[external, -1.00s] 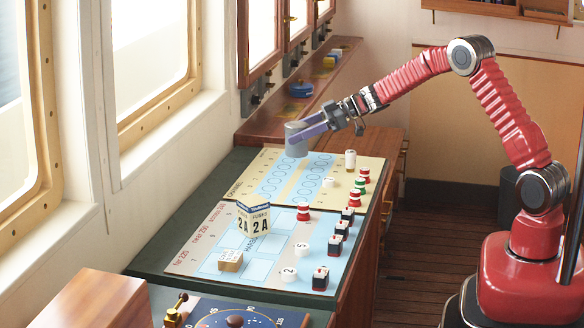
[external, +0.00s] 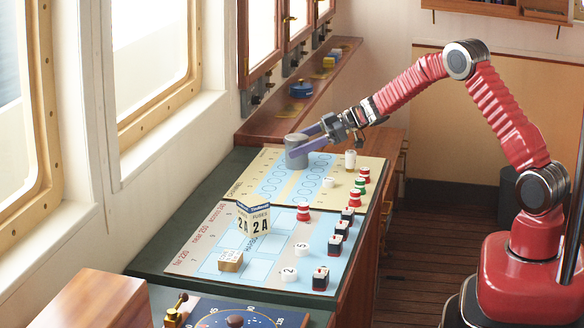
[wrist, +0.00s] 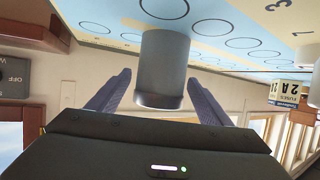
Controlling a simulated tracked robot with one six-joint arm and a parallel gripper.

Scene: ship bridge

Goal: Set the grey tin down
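The grey tin (external: 296,156) stands upright on the far chart (external: 268,165), near its back edge and beside the printed circles. It also shows in the wrist view (wrist: 162,68), between my fingers, with its base against the chart. My gripper (external: 308,143) is around the tin from the right. In the wrist view my gripper (wrist: 160,88) has its fingers spread, with a visible gap between the left finger and the tin. The right finger's gap is narrow. The exact contact under the tin is partly hidden in the external view.
A white cylinder (external: 350,159) and several red, green and white pieces stand to the right on the charts. A fuse box (external: 254,220) and a small tan block (external: 230,261) stand on the near chart. A wooden shelf (external: 275,126) lies behind, below the windows.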

